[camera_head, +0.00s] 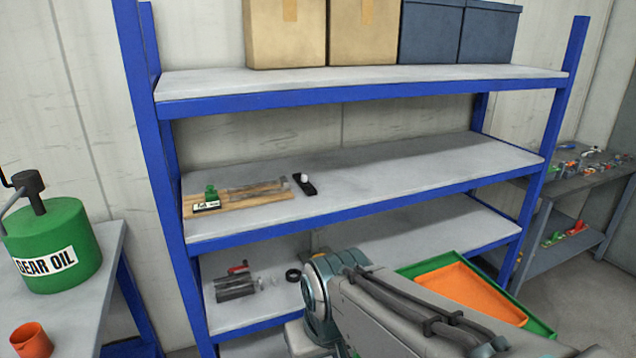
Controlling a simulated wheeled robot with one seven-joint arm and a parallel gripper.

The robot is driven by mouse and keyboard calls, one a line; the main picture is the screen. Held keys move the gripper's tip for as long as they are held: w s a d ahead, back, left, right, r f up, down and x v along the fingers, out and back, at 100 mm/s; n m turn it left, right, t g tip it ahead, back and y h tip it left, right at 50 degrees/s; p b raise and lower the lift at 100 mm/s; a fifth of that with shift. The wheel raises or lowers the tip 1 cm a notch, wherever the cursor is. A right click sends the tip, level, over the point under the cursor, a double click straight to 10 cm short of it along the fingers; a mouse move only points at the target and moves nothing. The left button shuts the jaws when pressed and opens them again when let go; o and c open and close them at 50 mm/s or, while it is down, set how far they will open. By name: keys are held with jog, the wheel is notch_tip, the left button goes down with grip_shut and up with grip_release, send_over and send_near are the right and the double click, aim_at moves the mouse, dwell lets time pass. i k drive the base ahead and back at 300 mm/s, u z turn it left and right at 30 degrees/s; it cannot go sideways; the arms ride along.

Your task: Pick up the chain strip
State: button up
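On the middle shelf, a wooden board (266,189) lies near the left end. A long, thin grey-brown strip (244,194) lies along the board and may be the chain strip; it is too small to make out links. A small green item with a white label (207,200) sits at the board's left end. My arm reaches in from the lower right, in front of the lower shelf. My gripper's fingers do not show, so their state is hidden.
A small black item with a white knob (304,184) lies right of the board; the shelf beyond it is clear. Below are a grey cylinder (236,287), a black ring (293,275) and a green-orange tray (462,290). A green gear oil can (52,245) stands left.

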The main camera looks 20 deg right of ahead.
aim_at(301, 179)
jog(key=i, duration=1)
